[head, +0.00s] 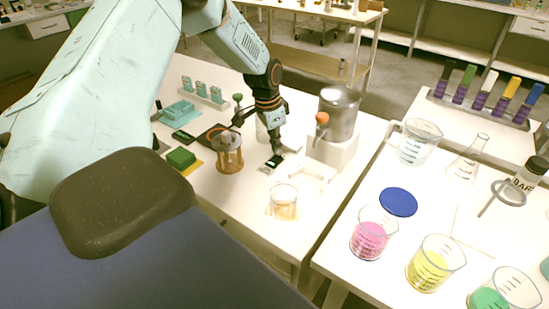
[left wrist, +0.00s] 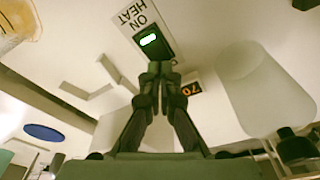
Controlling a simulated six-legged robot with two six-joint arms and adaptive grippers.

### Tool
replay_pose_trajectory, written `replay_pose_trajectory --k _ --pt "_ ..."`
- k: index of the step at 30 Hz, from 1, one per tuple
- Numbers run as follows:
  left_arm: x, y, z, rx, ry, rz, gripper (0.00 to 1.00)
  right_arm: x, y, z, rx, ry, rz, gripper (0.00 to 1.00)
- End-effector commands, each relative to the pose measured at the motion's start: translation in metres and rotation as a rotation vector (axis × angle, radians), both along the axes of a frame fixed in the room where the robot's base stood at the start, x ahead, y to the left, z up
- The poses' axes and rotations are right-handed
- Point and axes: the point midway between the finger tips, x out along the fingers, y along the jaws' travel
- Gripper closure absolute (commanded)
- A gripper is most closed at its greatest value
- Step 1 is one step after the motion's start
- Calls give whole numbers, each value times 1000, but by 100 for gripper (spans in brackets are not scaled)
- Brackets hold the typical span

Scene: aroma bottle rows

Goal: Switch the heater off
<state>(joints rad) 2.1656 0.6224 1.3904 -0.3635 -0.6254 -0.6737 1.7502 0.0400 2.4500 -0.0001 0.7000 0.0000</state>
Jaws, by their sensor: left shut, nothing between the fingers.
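The heater switch (left wrist: 152,42) is a dark rocker with a lit green-white mark, beside a label (left wrist: 134,18) reading HEAT and ON. In the head view the switch plate (head: 271,164) lies on the white table. My left gripper (head: 278,151) points down over it. In the left wrist view the left gripper (left wrist: 160,68) is shut and empty, its fingertips at the near end of the switch. I cannot tell whether they touch it. A small display (left wrist: 191,89) shows orange digits that look like 70. My right gripper is not in view.
A metal pot (head: 339,112) with an orange knob stands on a white block behind right. A brown-tinted jar (head: 229,155) stands left of the gripper. A beaker of amber liquid (head: 284,203) stands in front. Glassware, including a pink beaker (head: 370,238), fills the right table.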

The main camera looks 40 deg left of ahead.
Motion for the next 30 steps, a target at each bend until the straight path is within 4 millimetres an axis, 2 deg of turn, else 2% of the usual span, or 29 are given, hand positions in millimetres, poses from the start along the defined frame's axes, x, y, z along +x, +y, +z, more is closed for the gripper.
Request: replay_pose_trajectory --k 30 --pt "0 0 -10 0 0 0 100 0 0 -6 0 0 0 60"
